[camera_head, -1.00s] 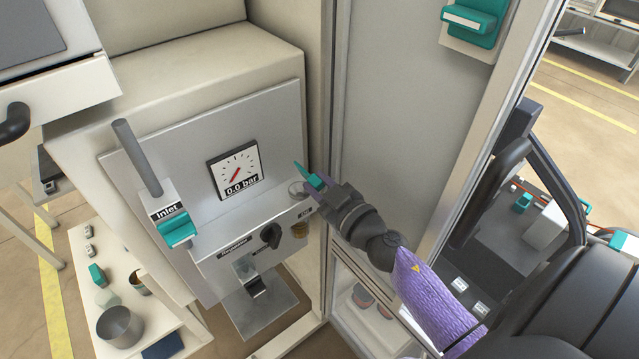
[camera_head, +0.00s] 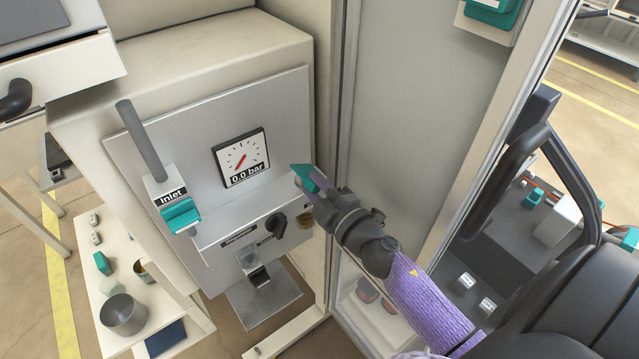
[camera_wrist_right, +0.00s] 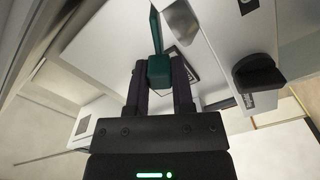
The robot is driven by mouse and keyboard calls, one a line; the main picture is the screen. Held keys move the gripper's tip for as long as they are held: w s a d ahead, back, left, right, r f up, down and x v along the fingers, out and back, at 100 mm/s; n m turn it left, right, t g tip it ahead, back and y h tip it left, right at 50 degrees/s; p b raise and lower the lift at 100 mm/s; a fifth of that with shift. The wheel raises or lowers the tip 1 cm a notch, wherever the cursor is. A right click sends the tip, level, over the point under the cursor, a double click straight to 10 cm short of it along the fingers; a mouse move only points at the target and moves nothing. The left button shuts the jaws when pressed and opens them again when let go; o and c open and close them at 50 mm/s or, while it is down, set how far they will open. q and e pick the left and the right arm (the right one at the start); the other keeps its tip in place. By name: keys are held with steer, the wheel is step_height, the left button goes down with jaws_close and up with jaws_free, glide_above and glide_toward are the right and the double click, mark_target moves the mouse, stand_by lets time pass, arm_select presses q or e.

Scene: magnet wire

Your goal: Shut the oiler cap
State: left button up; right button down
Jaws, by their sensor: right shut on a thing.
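The teal oiler cap (camera_head: 301,172) is at the right end of the panel's ledge, beside the pressure gauge. My right gripper (camera_head: 311,184) reaches it from the right and is shut on it. In the right wrist view, the teal cap (camera_wrist_right: 158,68) sits between the two dark fingers (camera_wrist_right: 160,82), with a thin teal part standing up beyond them. The oiler's opening is hidden behind my gripper in the head view. An amber bowl (camera_head: 305,221) shows below the ledge, under the gripper. My left gripper is not in view.
The gauge (camera_head: 241,158) reads 0.0 bar. A teal inlet lever (camera_head: 181,214) is on the left, and a black regulator knob (camera_head: 275,226) is close below the gripper. A tall panel frame (camera_head: 344,130) stands just right of the ledge.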

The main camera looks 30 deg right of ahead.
steer(key=n, duration=0.1)
steer(key=f+n+b, duration=0.1)
steer(key=n, duration=0.1)
steer(key=f+n+b, duration=0.1)
steer(key=n, duration=0.1)
steer(key=shift+a, duration=0.25)
steer(key=shift+n, duration=0.3)
steer(key=shift+c, duration=2.4)
jaws_free()
steer(key=s+b, duration=0.1)
steer(key=s, duration=0.6)
steer(key=shift+s+d, duration=0.3)
